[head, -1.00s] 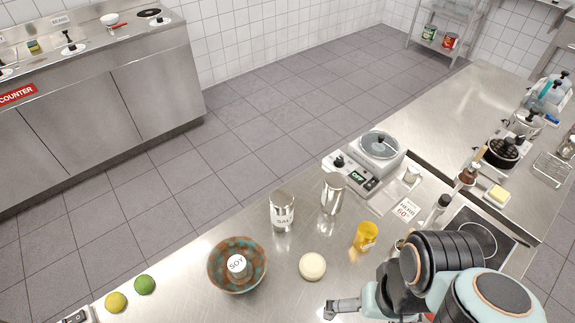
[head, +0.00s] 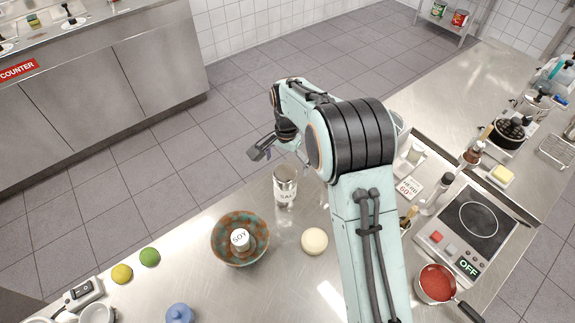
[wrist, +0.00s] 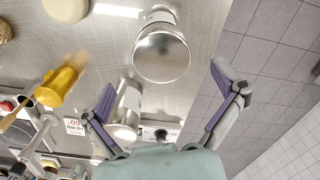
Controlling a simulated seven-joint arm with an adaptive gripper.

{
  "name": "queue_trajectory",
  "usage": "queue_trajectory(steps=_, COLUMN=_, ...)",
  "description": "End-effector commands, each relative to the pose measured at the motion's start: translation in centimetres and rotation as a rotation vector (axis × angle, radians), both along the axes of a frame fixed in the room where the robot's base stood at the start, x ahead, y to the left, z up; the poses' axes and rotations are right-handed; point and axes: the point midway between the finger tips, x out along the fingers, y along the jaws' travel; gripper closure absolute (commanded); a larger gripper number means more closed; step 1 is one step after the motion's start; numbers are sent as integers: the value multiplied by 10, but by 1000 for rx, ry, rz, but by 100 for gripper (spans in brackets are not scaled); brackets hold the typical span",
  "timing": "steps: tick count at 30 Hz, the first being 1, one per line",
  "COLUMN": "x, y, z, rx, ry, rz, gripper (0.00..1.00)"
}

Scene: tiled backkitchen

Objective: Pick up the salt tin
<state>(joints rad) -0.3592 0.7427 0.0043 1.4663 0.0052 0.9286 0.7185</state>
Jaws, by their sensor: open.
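The salt tin (head: 285,186), a silver cylinder with a pale label reading "SAL", stands upright on the steel counter (head: 195,240). My gripper (head: 259,152) is open and empty, above and to the left of the tin in the head view, near the counter's far edge. In the wrist view, the tin (wrist: 162,54) shows its round lid ahead of and between my open fingers (wrist: 165,90), apart from both. A second silver container (wrist: 127,106) lies near the left finger in that view; my arm hides it in the head view.
A patterned bowl (head: 218,254) holding a soy container (head: 240,238) stands left of the tin. A cream ball (head: 314,241) is in front of it. A yellow cup (wrist: 60,84) shows in the wrist view. A hob (head: 480,217) with a red-filled pan (head: 437,283) is at right.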

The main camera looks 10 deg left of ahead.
Motion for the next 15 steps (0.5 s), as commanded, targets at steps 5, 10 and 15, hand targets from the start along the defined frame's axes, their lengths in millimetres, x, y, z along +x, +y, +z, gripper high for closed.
queue_trajectory(steps=5, x=-3, y=4, z=-23, rx=-3, ry=7, rz=11, gripper=6)
queue_trajectory(steps=10, x=-3, y=4, z=-50, rx=-3, ry=6, rz=11, gripper=6)
queue_trajectory(steps=15, x=-3, y=4, z=-66, rx=-1, ry=5, rz=11, gripper=6)
